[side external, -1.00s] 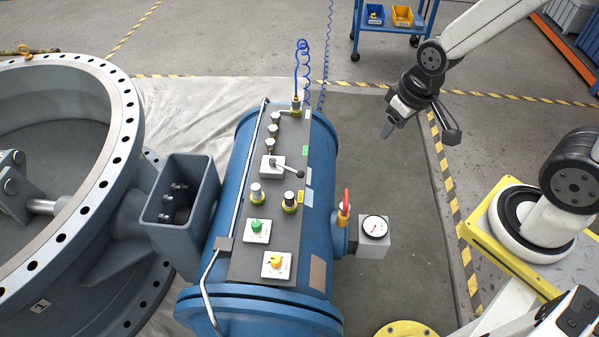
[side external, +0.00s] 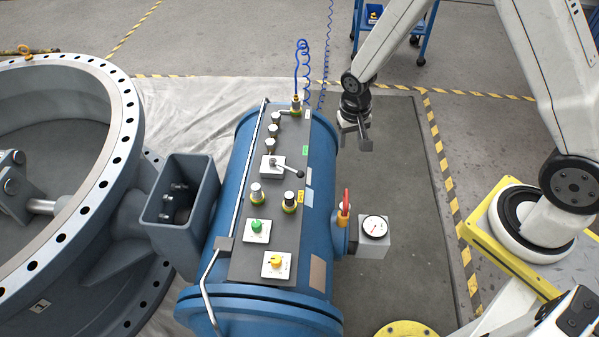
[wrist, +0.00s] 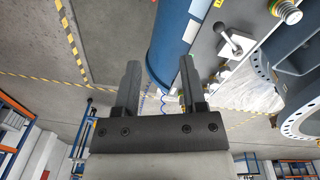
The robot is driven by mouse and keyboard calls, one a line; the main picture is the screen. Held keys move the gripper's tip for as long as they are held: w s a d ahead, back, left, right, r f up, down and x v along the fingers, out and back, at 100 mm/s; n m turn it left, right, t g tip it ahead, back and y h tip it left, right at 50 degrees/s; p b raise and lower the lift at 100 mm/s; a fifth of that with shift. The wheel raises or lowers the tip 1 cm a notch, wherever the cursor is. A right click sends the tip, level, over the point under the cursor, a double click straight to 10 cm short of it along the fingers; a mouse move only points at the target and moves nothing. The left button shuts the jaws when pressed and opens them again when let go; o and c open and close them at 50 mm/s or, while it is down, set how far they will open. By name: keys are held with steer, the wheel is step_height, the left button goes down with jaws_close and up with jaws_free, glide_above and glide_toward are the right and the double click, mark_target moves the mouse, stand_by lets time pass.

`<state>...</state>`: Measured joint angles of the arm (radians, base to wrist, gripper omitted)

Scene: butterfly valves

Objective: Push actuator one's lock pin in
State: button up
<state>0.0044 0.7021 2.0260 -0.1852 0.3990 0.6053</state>
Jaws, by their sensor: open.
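The blue cylindrical actuator (side external: 245,165) lies in the middle of the side view with a grey panel on top. I cannot tell which is the lock pin of actuator one. One such pin (wrist: 287,12) shows at the top right of the wrist view. My gripper (side external: 357,143) is open and empty, apart from the panel, to the right of the actuator's far end. Its two fingers (wrist: 160,80) show in the wrist view.
The panel also carries a black lever (side external: 288,168), several silver knobs, a green knob (side external: 257,225) and a yellow knob (side external: 277,260). A red handle (side external: 346,203) and a gauge (side external: 375,227) stick out at right. A large grey valve ring (side external: 125,130) stands left. A blue hose (side external: 301,65) rises behind.

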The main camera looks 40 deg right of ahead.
mark_target(346, 195)
step_height(346, 195, down, 17)
steer(key=w+d+m+g, duration=0.1)
steer(key=m, duration=0.3)
steer(key=shift+w+d+g+h, duration=0.2)
steer(key=shift+g+h, duration=0.2)
steer(key=shift+f, duration=0.2)
steer(key=shift+s+d+f, duration=0.15)
steer(key=shift+d+f, duration=0.05)
steer(key=shift+f, duration=1.05)
steer(key=shift+s+d+f, duration=0.15)
steer(key=shift+s+f, duration=0.05)
steer(key=shift+f, duration=1)
steer(key=shift+s+d+f, duration=0.15)
steer(key=shift+d+f, duration=0.05)
steer(key=shift+f, duration=1.05)
jaws_close()
